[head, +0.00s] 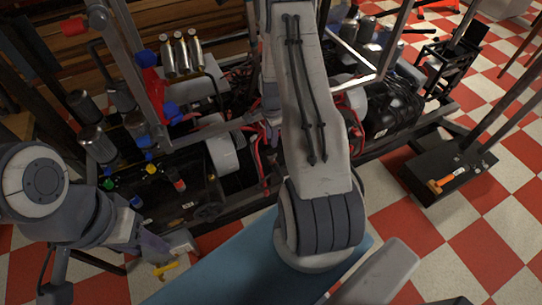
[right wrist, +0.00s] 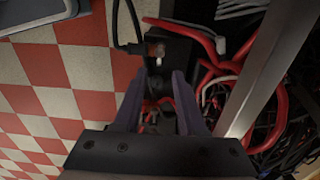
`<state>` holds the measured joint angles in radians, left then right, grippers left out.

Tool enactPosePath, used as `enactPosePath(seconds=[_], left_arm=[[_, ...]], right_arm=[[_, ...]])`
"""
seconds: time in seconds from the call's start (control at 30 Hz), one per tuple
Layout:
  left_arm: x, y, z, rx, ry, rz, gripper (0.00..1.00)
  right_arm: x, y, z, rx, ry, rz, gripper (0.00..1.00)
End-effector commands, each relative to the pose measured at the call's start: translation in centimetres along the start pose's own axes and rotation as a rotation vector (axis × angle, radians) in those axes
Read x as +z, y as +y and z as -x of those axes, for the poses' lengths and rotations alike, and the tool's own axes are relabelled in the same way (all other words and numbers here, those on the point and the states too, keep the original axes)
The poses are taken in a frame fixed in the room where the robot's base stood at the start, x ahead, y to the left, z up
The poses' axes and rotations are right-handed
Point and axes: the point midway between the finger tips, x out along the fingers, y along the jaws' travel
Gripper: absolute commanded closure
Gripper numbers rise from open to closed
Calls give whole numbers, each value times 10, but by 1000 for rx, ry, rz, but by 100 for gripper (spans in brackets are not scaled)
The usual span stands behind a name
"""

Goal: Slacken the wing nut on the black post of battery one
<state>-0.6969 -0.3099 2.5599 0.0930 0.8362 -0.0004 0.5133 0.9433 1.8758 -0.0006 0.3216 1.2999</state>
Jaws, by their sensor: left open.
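In the right wrist view, my right gripper (right wrist: 158,82) is open, its two fingers apart on either side of a narrow dark gap. Just beyond the fingertips is a black box-like part (right wrist: 178,48), possibly a battery. A small pale and copper-coloured fitting (right wrist: 157,50) sits on it; I cannot tell whether this is the wing nut or the black post. In the head view my right gripper is out of sight, with my arm across the middle. My left gripper (head: 162,250) is at the lower left, open, beside a small yellow item (head: 166,269).
Red cables (right wrist: 205,36) and a metal bar (right wrist: 255,72) lie close to the right finger in the wrist view. A blue surface (head: 222,275) lies in front.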

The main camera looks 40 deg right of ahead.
Motion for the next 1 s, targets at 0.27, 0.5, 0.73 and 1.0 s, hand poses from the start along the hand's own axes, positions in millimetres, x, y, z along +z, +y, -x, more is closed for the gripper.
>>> enactPosePath(seconds=[0.27, 0.5, 0.73, 1.0], left_arm=[[0, -1, -8, 0, 0, 0, 50], [1, -1, -12, 0, 0, 0, 50], [1, -1, -13, 0, 0, 0, 50], [1, -1, -13, 0, 0, 0, 50]], right_arm=[[1, 1, -51, 4, -1, 4, 60], [2, 1, -86, 2, -1, 5, 60], [1, 0, -95, 0, 0, 6, 60], [2, 0, -95, 0, 0, 6, 87]])
